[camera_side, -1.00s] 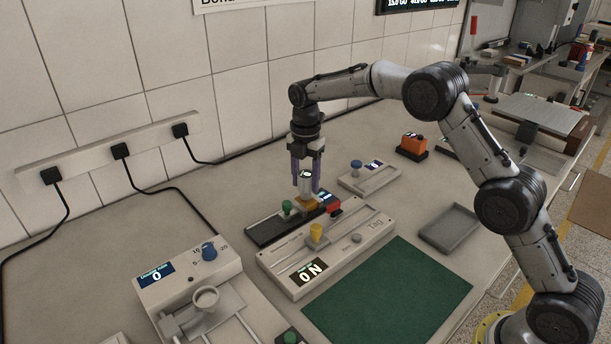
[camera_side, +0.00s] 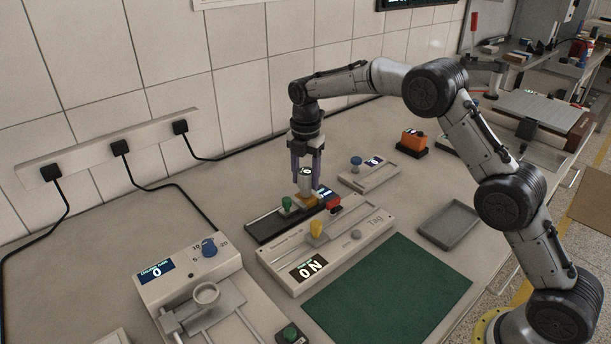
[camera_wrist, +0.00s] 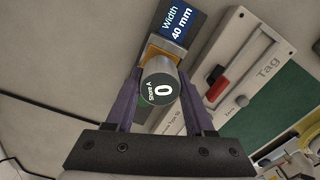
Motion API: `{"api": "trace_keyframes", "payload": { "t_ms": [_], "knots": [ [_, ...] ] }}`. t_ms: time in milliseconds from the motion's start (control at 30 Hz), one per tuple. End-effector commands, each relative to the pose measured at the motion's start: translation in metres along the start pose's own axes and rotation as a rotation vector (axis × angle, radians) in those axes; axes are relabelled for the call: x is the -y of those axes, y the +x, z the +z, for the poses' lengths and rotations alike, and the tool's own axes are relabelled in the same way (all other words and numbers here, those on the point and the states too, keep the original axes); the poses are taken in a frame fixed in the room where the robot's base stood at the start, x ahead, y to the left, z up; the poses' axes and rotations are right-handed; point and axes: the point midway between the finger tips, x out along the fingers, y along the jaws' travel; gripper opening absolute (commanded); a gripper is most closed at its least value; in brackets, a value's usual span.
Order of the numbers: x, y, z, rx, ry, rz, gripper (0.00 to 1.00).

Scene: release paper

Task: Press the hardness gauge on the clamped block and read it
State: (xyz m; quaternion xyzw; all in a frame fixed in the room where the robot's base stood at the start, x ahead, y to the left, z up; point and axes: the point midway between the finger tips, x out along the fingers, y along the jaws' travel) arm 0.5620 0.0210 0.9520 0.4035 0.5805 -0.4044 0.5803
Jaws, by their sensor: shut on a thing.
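My gripper (camera_side: 306,178) is shut on the hardness gauge (camera_side: 305,184), a short silver cylinder with a dark round display. In the wrist view the gauge (camera_wrist: 158,84) sits between the purple fingers and its display reads Shore A 0. The amber block (camera_wrist: 157,51) lies behind the gauge in the wrist view, in the black clamp (camera_side: 262,228). The clamp's screen (camera_wrist: 178,22) reads Width 40 mm. The gauge is upright over the block. I cannot tell whether its lower end touches the block.
A pale tester marked Tag (camera_side: 375,232), with a yellow knob, stands just in front of the clamp. Another device (camera_side: 375,178) is behind right, and a dial unit (camera_side: 190,265) is front left. A green mat (camera_side: 390,290) and grey tray (camera_side: 449,227) are clear.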

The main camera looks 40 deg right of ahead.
Motion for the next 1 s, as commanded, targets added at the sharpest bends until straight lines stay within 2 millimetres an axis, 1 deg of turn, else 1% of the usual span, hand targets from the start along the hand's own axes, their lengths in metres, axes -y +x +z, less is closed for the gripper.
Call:
{"api": "trace_keyframes", "payload": {
  "t_ms": [1000],
  "knots": [
    [-0.0002, 0.0089, 0.0001, 0.0, 0.0, 0.0, 0.0]
  ]
}}
